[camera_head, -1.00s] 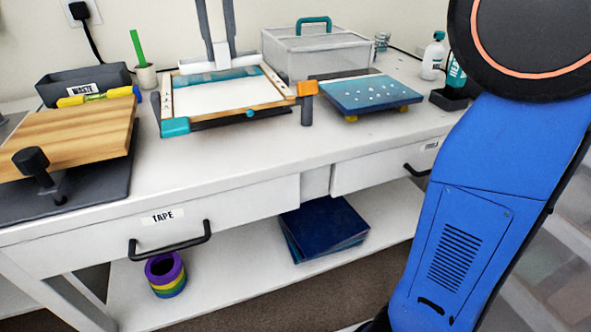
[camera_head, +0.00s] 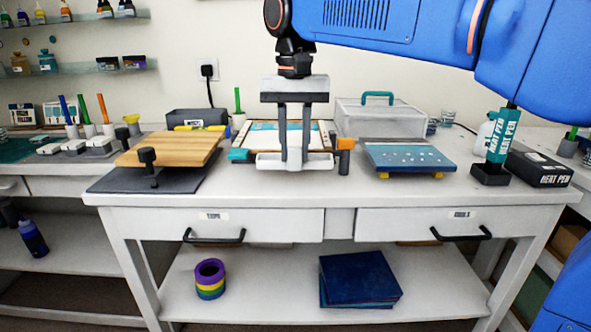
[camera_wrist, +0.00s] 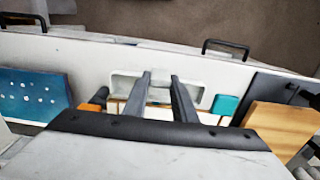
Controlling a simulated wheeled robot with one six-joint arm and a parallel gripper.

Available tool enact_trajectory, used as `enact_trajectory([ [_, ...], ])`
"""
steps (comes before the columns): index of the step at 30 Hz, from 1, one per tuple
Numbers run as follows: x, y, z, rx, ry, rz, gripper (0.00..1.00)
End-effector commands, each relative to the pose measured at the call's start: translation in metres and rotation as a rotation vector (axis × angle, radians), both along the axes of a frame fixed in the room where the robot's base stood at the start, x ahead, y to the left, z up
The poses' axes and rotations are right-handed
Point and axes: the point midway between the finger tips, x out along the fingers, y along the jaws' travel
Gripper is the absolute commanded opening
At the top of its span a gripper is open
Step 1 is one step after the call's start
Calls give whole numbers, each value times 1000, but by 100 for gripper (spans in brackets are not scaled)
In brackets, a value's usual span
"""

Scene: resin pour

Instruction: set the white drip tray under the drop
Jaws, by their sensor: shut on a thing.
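My gripper (camera_head: 294,152) points down and is shut on the white drip tray (camera_head: 267,163), a shallow tray with a raised rim. The tray is in front of the wood-framed panel (camera_head: 262,135), near the table's front. I cannot tell whether it touches the tabletop. In the wrist view, the tray (camera_wrist: 122,86) shows on both sides of my fingers (camera_wrist: 161,78). My fingers and the tray hide part of the panel. A blue board (camera_head: 408,154) with pale drops on top stands on yellow feet to the right. No falling drop can be made out.
A teal clamp (camera_head: 238,155) and an orange-topped post (camera_head: 345,144) flank the tray. A wooden board (camera_head: 168,149) is at left, with a clear box (camera_head: 380,121) behind. Heat pen and box (camera_head: 540,168) stand at right. The table's front strip is clear.

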Motion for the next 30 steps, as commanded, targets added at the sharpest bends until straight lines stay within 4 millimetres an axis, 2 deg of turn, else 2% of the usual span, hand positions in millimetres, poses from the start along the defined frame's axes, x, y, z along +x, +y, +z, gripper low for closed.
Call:
enact_trajectory([
  [5,0,0,-10,0,0,0,2],
  [13,0,0,-43,0,0,0,2],
  [25,0,0,-48,0,0,0,2],
  [26,0,0,-48,0,-1,0,29],
  [27,0,0,-48,0,-1,0,39],
  [28,0,0,-48,0,-1,0,43],
  [30,0,0,-48,1,-1,0,43],
])
